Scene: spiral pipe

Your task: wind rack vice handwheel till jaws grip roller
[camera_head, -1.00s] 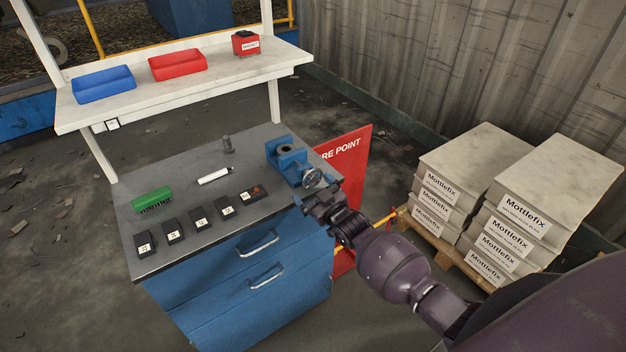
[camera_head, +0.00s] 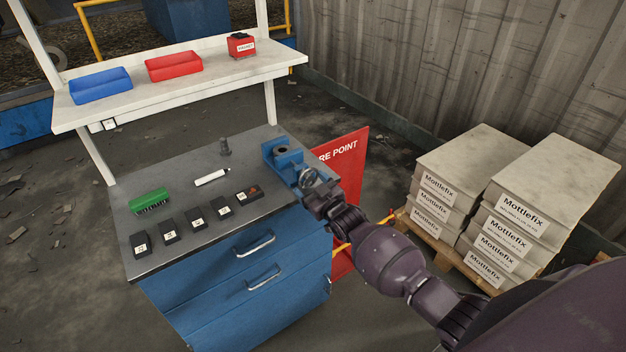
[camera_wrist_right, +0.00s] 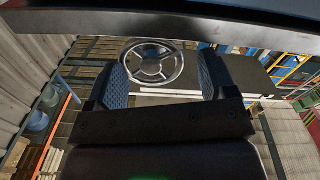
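The blue vice (camera_head: 287,160) sits at the bench's right back corner. Its grey spoked handwheel (camera_head: 308,177) faces the front right. A dark round piece (camera_head: 282,149) shows at the vice's top; I cannot tell whether it is the roller or whether the jaws touch it. My right gripper (camera_head: 311,193) is just in front of and below the handwheel. In the right wrist view its two blue ribbed finger pads are apart, and the handwheel (camera_wrist_right: 151,63) shows in the gap, nearer the left pad, not clamped. My left gripper is not in view.
A red sign (camera_head: 345,160) stands behind the vice. Stacked Mottlefix bags (camera_head: 520,210) are at the right.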

